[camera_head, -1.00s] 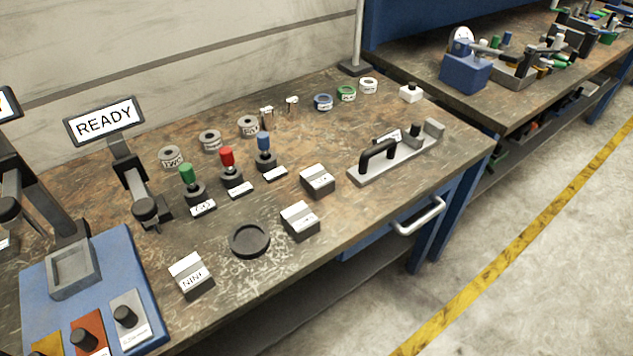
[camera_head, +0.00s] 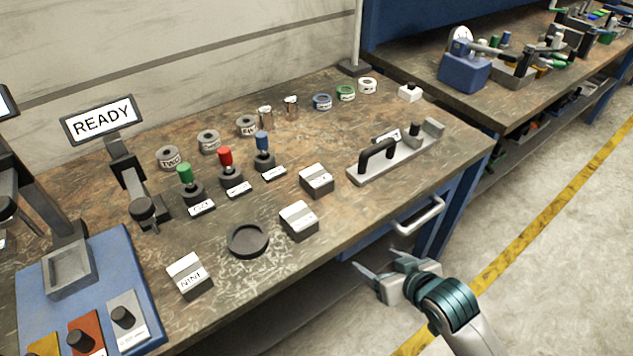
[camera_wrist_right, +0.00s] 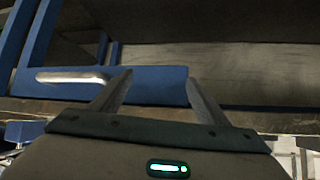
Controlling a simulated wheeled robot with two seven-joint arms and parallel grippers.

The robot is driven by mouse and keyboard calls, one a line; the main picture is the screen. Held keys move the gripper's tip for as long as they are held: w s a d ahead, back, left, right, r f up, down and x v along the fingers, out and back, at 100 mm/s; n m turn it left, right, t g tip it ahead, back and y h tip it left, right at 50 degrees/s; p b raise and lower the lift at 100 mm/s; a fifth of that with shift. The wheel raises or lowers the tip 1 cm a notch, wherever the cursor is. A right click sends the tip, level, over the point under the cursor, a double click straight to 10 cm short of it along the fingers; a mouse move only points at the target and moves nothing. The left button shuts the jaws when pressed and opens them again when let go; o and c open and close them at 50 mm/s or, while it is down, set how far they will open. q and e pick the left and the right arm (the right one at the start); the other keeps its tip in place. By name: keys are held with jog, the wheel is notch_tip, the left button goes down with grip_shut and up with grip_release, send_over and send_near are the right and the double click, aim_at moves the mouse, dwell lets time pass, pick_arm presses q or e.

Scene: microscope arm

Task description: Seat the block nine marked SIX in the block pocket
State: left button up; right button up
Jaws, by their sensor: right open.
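A pale block lettered what looks like "NIN" (camera_head: 190,275) lies near the table's front edge at left in the head view. Two similar pale blocks, one nearer (camera_head: 299,220) and one farther (camera_head: 316,180), lie to its right; their marks are too small to read. A square grey pocket (camera_head: 70,272) sits on a blue base (camera_head: 134,262) at left and looks empty. My right gripper (camera_head: 378,264) is open and empty, beyond the table's front edge and right of the blocks. Its spread fingers show in the right wrist view (camera_wrist_right: 160,84). My left gripper is not in view.
A round black dish (camera_head: 248,240) lies between the blocks. Green, red and blue knobbed pieces (camera_head: 226,172) stand behind. A grey fixture with a black handle (camera_head: 395,160) lies at right. A drawer handle (camera_head: 418,218) juts from the table front, near my right gripper.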

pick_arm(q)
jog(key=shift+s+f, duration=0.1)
pick_arm(e)
jog(key=w+a+r+n+y, duration=0.1)
jog(key=w+a+r, duration=0.1)
jog(key=r, duration=0.7)
jog(key=w+a+r+n+t+y, duration=0.1)
jog(key=r+n+y, duration=0.1)
jog(key=r, duration=0.7)
jog(key=shift+w+a, duration=0.35)
jog(key=shift+a, duration=0.05)
jog(key=p, duration=0.1)
send_near(321, 179)
jog(key=x, duration=0.4)
jog(key=shift+w+f, duration=0.1)
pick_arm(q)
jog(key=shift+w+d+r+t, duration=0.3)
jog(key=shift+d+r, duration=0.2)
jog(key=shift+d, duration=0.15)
